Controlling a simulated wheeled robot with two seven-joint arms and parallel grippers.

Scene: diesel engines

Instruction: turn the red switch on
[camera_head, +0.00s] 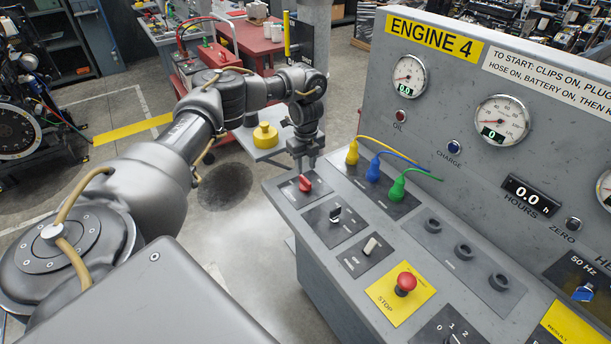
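The red switch (305,184) is a small red knob on a dark plate at the left end of the grey console's sloping panel. My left gripper (305,166) points down just above it. Its two fingertips look slightly apart, with nothing seen between them. The red knob shows below the fingertips. I cannot tell whether they touch it. My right gripper is not in view.
Yellow, blue and green plugs (397,188) with cables stand behind. The upright gauge panel (450,105) rises at the back right.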

